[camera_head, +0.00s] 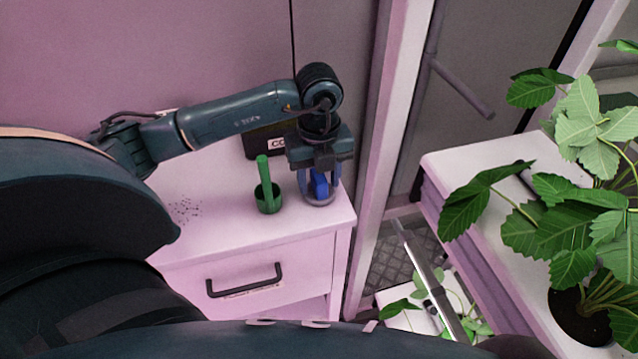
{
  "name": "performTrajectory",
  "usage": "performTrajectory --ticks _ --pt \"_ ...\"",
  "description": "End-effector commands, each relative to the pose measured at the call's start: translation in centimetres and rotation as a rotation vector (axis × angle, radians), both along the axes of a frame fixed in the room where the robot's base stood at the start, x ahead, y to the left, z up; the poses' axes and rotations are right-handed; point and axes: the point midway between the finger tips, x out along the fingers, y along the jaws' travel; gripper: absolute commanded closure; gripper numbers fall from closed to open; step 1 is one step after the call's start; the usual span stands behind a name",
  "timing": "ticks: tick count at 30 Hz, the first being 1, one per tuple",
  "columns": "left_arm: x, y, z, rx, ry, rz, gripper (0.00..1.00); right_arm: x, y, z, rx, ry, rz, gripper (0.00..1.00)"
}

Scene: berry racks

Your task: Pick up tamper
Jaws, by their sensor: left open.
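A blue upright object (319,184) stands near the right end of the white cabinet top, in what looks like a round blue-grey holder (320,201). A green stick-like handle (264,170) stands upright in a small dark green cup (268,203) to its left. I cannot tell for certain which of these is the tamper. My left gripper (319,178) points down over the blue object, open, with its fingers around or beside it. The gripper hides the blue object's top, and contact is not clear. My right gripper is not in view.
The white cabinet (220,222) has a drawer with a black handle (244,281). A dark box with a label (262,143) stands behind the green cup. Dark specks (185,210) lie at the left. A white post stands right of the cabinet; leafy plants (590,210) fill the right side.

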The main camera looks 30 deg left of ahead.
Motion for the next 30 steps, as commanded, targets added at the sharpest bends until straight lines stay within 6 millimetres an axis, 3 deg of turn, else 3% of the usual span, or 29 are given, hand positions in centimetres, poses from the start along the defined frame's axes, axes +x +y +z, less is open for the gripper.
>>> performTrajectory --ticks 6,23,30 --pt "0.02 -0.01 -0.04 -0.001 -0.001 0.000 0.54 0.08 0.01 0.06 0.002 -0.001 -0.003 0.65" --pt "0.02 0.01 0.01 -0.001 -0.001 0.001 1.00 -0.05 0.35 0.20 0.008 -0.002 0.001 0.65" --pt "0.03 0.01 0.07 0.000 -0.001 0.001 1.00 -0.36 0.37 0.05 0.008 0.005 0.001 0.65"
